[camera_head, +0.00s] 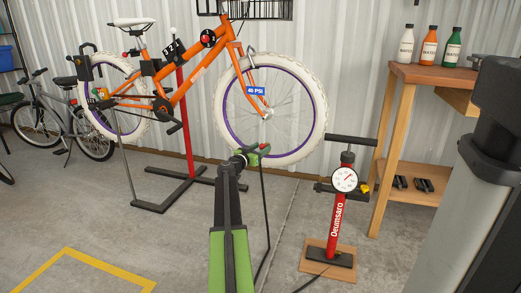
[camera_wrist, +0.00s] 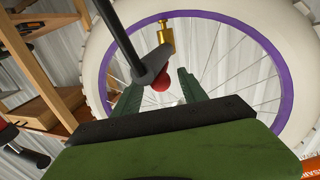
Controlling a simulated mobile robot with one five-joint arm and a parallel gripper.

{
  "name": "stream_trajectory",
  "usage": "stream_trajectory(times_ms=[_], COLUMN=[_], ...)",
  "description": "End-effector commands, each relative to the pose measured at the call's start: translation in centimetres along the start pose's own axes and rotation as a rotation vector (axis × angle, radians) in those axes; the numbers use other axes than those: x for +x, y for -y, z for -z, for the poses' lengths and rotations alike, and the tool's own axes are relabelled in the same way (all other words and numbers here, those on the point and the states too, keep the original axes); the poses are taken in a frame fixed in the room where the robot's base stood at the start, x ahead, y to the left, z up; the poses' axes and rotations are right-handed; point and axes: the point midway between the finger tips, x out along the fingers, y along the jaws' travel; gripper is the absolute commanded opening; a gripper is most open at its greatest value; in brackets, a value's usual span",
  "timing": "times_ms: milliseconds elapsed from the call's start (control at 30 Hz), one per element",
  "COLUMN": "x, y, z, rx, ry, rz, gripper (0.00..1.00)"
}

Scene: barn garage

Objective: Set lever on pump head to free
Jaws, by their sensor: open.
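The pump head (camera_wrist: 151,66) is dark, with a red lever end (camera_wrist: 161,82), in the middle of the wrist view. A brass valve (camera_wrist: 167,34) shows beside it, in front of the wheel; whether the two are joined is unclear. My gripper (camera_wrist: 164,92) is open, its green fingers on either side of the red lever end; contact is not clear. In the head view my gripper (camera_head: 256,158) is at the lower part of the white-tyred wheel (camera_head: 303,73), and red parts show small beside it. The black hose (camera_head: 266,205) hangs down there.
The red floor pump (camera_head: 338,215) with its round gauge (camera_head: 344,179) stands on a wooden base to the right. The orange bike (camera_head: 187,83) is on a stand (camera_head: 158,205). A wooden workbench (camera_head: 420,75) with bottles is at the right.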

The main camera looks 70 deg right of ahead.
Motion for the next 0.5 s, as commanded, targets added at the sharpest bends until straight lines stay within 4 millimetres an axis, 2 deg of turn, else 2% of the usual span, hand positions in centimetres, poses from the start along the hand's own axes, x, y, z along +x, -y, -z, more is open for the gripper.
stream_trajectory(times_ms=[200, 500], x=[0.00, -0.04], y=[0.02, 0.05], z=[0.00, 0.00], rx=[0.000, 0.000], ry=[0.000, 0.000], rz=[0.000, 0.001], gripper=[0.50, 0.12])
